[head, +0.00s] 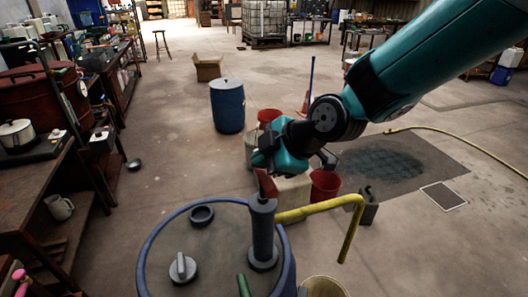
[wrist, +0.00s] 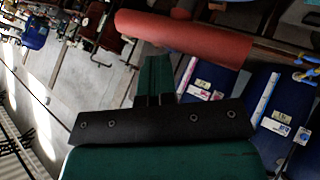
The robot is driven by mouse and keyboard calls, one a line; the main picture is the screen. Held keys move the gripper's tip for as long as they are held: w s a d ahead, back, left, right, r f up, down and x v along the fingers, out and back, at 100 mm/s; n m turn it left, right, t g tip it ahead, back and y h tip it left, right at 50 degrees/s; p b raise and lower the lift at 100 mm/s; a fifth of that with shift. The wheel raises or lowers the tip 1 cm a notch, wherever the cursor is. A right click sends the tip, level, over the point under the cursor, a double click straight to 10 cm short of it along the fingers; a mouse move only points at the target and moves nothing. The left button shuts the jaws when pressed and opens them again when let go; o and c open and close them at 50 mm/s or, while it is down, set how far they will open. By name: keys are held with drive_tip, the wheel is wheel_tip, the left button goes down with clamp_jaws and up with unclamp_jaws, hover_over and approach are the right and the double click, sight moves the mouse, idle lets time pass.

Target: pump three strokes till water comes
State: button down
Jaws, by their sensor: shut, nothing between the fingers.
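The pump stands on a blue-rimmed drum (head: 150,245) at the bottom of the head view. It has a dark grey upright body (head: 262,235) and a yellow spout (head: 318,208) bending down to the right. Its red handle grip (head: 267,184) shows just under my gripper (head: 268,168). In the wrist view the red grip (wrist: 185,38) lies across the top, beyond my shut, empty green fingers (wrist: 155,62). The fingertips are close to the grip; I cannot tell if they touch. A pale bucket (head: 325,288) stands below the spout, partly cut off. No water shows at the spout.
A blue barrel (head: 227,106), red buckets (head: 324,186) and a cardboard box (head: 207,68) stand on the floor beyond. A workbench (head: 45,190) runs along the left. A yellow hose (head: 455,135) lies at right. Open floor lies between the bench and the barrel.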

sight(265, 172)
drive_tip(key=shift+f+b, duration=1.65)
drive_tip(key=shift+f, duration=0.15)
idle(1.0)
drive_tip(key=shift+r, duration=0.1)
drive_tip(key=shift+r+p, duration=2.45)
drive_tip(key=shift+r, duration=1.6)
drive_tip(key=shift+r+p, duration=1.6)
drive_tip(key=shift+r, duration=1.3)
